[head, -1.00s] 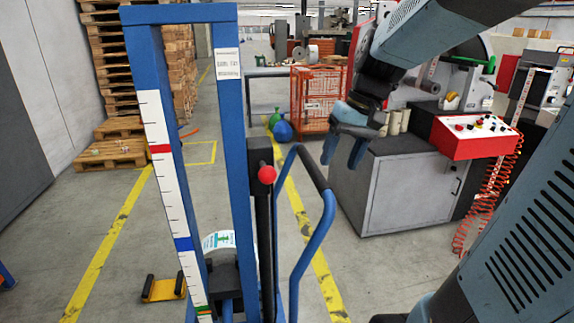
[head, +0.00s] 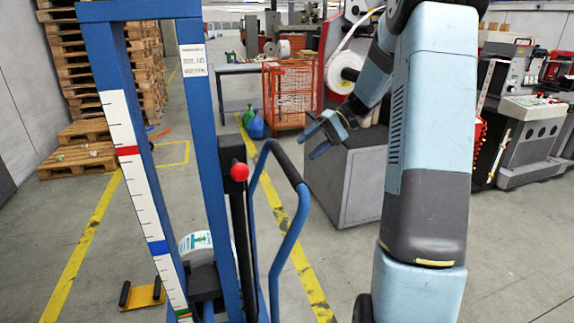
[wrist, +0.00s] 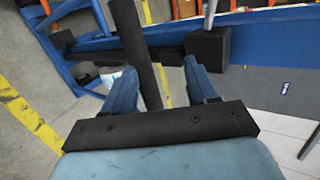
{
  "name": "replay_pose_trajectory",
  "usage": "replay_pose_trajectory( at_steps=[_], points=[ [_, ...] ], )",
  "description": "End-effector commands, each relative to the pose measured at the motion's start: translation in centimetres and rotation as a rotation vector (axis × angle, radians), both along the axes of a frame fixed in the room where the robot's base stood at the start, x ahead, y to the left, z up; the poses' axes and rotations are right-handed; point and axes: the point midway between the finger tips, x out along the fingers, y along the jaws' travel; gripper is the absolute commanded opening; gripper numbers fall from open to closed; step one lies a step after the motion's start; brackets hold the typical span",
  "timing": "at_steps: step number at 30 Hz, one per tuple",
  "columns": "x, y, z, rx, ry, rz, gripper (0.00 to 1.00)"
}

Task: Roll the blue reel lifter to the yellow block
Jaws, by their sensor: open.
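The blue reel lifter (head: 207,125) stands upright at left centre in the head view. It has a striped white scale, a red knob and a curved blue push handle with a black grip (head: 286,164). A white-labelled reel (head: 195,245) sits low on its far side. The yellow block (head: 144,295), with black ends, lies on the floor left of the lifter's foot. My gripper (head: 313,138) is open, up and right of the black grip in the picture. In the wrist view, a black bar, seemingly that grip (wrist: 138,50), shows between the open fingers; contact is not clear.
Wooden pallets (head: 85,160) stand at the back left. A grey cabinet (head: 345,178) is behind my gripper. An orange wire cage (head: 287,95) and blue and green bottles (head: 255,126) are farther back. Yellow floor lines (head: 85,245) run along both sides of the lifter.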

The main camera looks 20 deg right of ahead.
Motion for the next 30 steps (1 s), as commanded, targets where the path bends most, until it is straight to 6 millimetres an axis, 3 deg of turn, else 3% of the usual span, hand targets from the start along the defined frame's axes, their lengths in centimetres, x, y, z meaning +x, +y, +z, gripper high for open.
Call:
replay_pose_trajectory(
  at_steps=[9,17,23,30],
  points=[
    [4.5,-5.1,-4.2,0.259,-0.043,-0.055,0.58],
    [6.0,-7.4,-5.9,0.362,-0.080,-0.086,0.58],
    [6.2,-6.6,-6.2,0.374,-0.084,-0.087,0.58],
    [6.1,-2.8,-6.9,0.374,-0.083,-0.085,0.58]
  ],
)
